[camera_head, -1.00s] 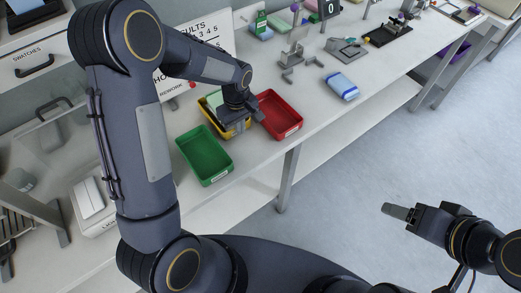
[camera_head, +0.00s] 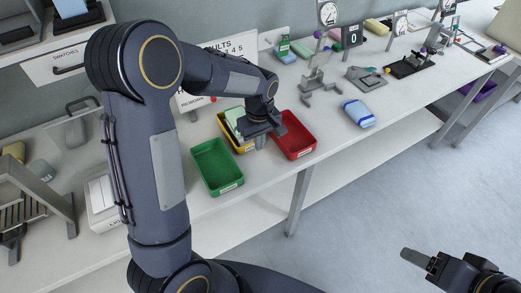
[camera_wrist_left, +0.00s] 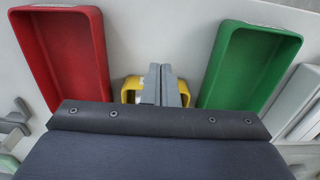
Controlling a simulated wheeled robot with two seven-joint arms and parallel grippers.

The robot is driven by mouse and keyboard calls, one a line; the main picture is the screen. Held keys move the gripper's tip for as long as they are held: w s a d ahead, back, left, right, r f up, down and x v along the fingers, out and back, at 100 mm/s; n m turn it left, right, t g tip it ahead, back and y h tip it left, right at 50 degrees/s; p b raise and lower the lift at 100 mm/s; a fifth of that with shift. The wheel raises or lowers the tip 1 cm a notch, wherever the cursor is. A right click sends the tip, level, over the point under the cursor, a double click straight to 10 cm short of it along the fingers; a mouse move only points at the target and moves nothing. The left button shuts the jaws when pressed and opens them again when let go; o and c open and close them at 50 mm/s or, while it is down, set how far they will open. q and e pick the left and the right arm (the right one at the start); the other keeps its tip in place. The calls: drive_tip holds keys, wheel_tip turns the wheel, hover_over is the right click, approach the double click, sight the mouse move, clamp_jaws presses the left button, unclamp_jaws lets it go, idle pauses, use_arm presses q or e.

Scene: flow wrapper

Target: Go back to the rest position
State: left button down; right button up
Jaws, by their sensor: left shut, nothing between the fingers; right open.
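My left gripper (camera_head: 258,138) is shut and empty above the yellow tray (camera_head: 225,123), between the green tray and the red tray. In the left wrist view its two fingers (camera_wrist_left: 161,85) are together, with part of the yellow tray (camera_wrist_left: 131,84) behind them. The yellow tray holds a pale green and white item (camera_head: 235,122), partly hidden by the gripper. My right gripper (camera_head: 418,256) is at the lower right over the floor, with its fingers seen side-on and nothing in them.
The green tray (camera_head: 236,187) and red tray (camera_head: 312,151) look empty. A blue and white packet (camera_head: 359,113) lies near the table's front edge. Metal fixtures (camera_head: 317,82), a dial gauge (camera_head: 327,13) and a counter display (camera_head: 352,35) stand further back. The floor (camera_head: 350,215) in front is clear.

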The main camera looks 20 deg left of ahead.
use_arm(q)
wheel_tip(320, 180, up, 6)
drive_tip(key=s+a+r+m+t+h, duration=0.1)
drive_tip(key=s+r+m+t+h, duration=0.15)
drive_tip(key=s, duration=0.45)
drive_tip(key=s+a+r+m+t+h, duration=0.1)
drive_tip(key=s+r+m, duration=0.1)
drive_tip(key=s+r, duration=0.35)
drive_tip(key=s+d+f+m+t, duration=0.2)
drive_tip(key=s+m, duration=0.2)
drive_tip(key=s, duration=0.7)
drive_tip(key=shift+d+f, duration=0.2)
drive_tip(key=shift+d, duration=0.2)
